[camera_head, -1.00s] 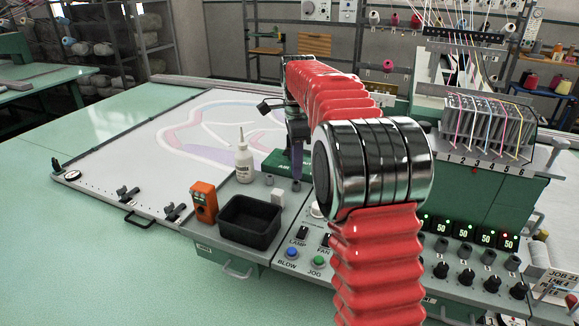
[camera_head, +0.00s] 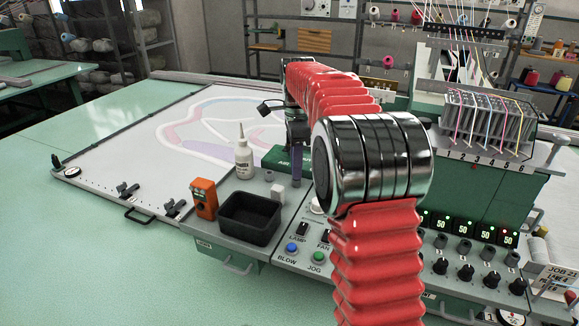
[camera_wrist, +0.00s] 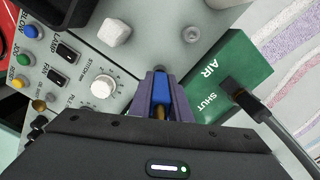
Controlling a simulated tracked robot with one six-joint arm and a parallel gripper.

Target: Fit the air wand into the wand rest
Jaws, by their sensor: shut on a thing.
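My gripper (camera_wrist: 162,86) is shut on a slim blue piece (camera_wrist: 160,84) with a brass-coloured part, which looks like the air wand. It points down toward the grey panel top. In the head view my gripper (camera_head: 297,168) hangs beside the green air box (camera_head: 275,158), just above the grey deck. The green box with AIR and SHUT lettering (camera_wrist: 225,85) is right of the fingers in the wrist view. The wand's lower end is hidden, and I cannot make out the wand rest or whether the wand touches it.
A white block (camera_head: 278,190), black bin (camera_head: 250,217), orange box (camera_head: 203,198) and white bottle (camera_head: 243,158) stand close by on the left. A knob (camera_wrist: 103,86) and switches are left of the fingers in the wrist view.

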